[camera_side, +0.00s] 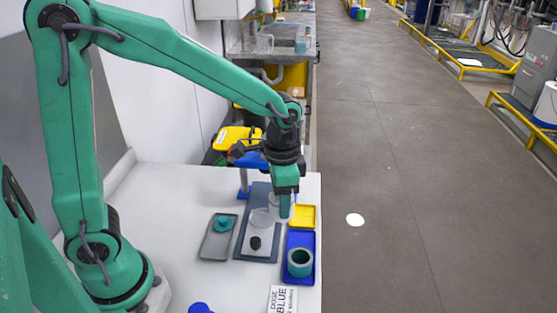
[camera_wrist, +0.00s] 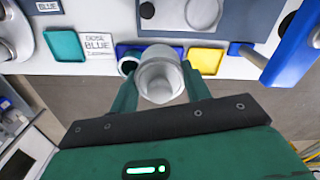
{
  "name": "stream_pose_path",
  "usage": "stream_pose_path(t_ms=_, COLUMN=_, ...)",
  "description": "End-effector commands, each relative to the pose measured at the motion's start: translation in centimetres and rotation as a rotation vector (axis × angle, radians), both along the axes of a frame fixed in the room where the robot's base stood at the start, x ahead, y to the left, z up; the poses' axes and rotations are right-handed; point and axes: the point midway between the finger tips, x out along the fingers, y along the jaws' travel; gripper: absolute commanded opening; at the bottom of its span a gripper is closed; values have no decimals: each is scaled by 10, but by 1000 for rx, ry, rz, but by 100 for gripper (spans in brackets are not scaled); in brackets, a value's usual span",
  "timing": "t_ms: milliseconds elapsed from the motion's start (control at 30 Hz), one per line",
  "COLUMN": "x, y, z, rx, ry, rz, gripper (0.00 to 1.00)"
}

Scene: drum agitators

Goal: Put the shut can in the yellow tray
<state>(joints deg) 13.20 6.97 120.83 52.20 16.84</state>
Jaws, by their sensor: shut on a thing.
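My gripper (camera_side: 284,208) is shut on a pale grey can (camera_wrist: 160,78), held upright between its two fingers in the wrist view. In the side view the fingers partly hide this can. The yellow tray (camera_side: 303,216) is just right of the gripper and looks empty. It also shows in the wrist view (camera_wrist: 207,60), right of the held can, partly behind a finger. I cannot tell from these frames whether the can's lid is fully on.
A blue tray (camera_side: 302,279) holds a teal open ring-shaped can (camera_side: 299,262). A slate board (camera_side: 258,255) carries a pale round vessel (camera_side: 262,218) and a dark knob (camera_side: 256,242). A grey tray (camera_side: 215,251) holds a teal piece. A blue post (camera_wrist: 290,48) stands near the yellow tray.

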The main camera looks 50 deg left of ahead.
Motion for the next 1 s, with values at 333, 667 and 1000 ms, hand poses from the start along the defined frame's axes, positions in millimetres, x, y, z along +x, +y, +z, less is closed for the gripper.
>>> stream_pose_path(t_ms=333, x=68, y=22, z=-23, rx=0, ry=2, rz=4, gripper=26)
stream_pose_path(t_ms=667, x=105, y=40, z=-41, rx=0, ry=1, rz=2, gripper=26)
stream_pose_path(t_ms=1000, x=110, y=43, z=-43, rx=0, ry=0, rz=0, gripper=25)
